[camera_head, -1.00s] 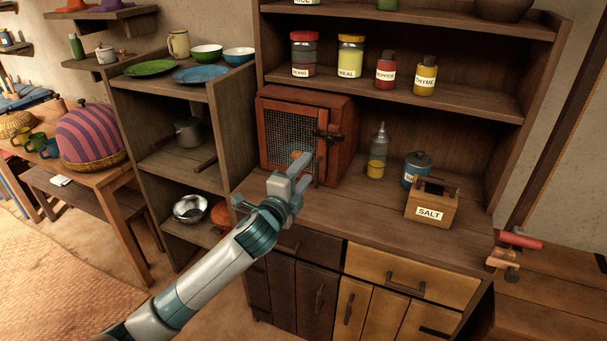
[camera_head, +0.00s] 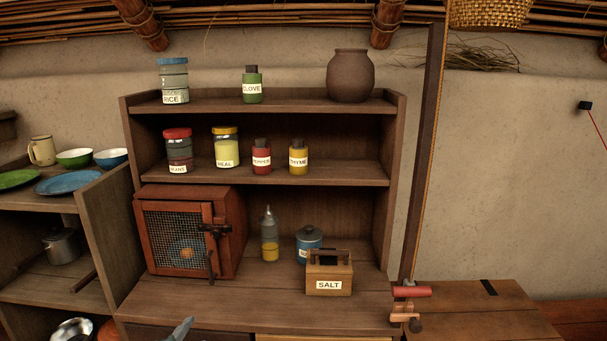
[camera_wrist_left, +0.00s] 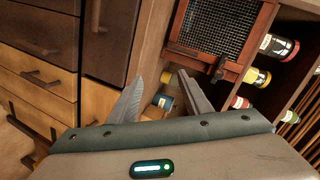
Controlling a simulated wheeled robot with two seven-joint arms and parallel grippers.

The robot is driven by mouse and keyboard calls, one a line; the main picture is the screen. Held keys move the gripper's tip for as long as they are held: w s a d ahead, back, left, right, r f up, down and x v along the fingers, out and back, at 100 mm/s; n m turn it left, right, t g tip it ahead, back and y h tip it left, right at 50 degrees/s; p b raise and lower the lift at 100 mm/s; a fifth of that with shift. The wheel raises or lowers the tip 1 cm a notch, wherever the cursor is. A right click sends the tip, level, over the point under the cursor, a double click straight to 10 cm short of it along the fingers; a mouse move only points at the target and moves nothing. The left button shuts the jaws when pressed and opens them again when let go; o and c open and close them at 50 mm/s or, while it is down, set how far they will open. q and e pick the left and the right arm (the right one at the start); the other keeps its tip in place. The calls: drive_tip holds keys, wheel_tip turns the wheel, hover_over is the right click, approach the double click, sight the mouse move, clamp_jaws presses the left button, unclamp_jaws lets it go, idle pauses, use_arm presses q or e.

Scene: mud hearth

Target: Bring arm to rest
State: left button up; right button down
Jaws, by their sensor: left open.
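My left gripper shows only as a grey fingertip (camera_head: 181,328) at the bottom edge of the head view, in front of the cupboard's counter. The left wrist view shows both fingers of the left gripper (camera_wrist_left: 160,82) spread apart, with nothing held between them. The cupboard's counter and the mesh-fronted red box (camera_wrist_left: 222,28) lie beyond the fingers in that view. The rest of the left arm is out of the head view. My right gripper is in neither view.
The red mesh box (camera_head: 188,240) stands shut on the counter, with a squeeze bottle (camera_head: 269,238), a blue pot (camera_head: 308,240) and a wooden salt box (camera_head: 329,275) to its right. Jars line the shelves above. A red-handled clamp (camera_head: 410,292) sits at the counter's right end.

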use_arm(q)
drive_tip(key=s+d+f+n+g, duration=0.1)
drive_tip(key=s+f+n+g, duration=0.4)
drive_tip(key=s, duration=0.7)
drive_tip(key=s+d+f+n+g, duration=0.1)
drive_tip(key=s+f+n+g, duration=0.1)
drive_tip(key=s+f, duration=0.8)
drive_tip(key=s+d+f+n+g, duration=0.1)
drive_tip(key=s+f+n+g, duration=0.25)
drive_tip(key=s, duration=1.15)
wheel_tip(320, 180, down, 29)
drive_tip(key=s+g, duration=0.2)
drive_tip(key=s+a+f, duration=0.2)
drive_tip(key=s+f, duration=1.4)
drive_tip(key=shift+s+h, duration=0.15)
drive_tip(key=shift+h, duration=0.25)
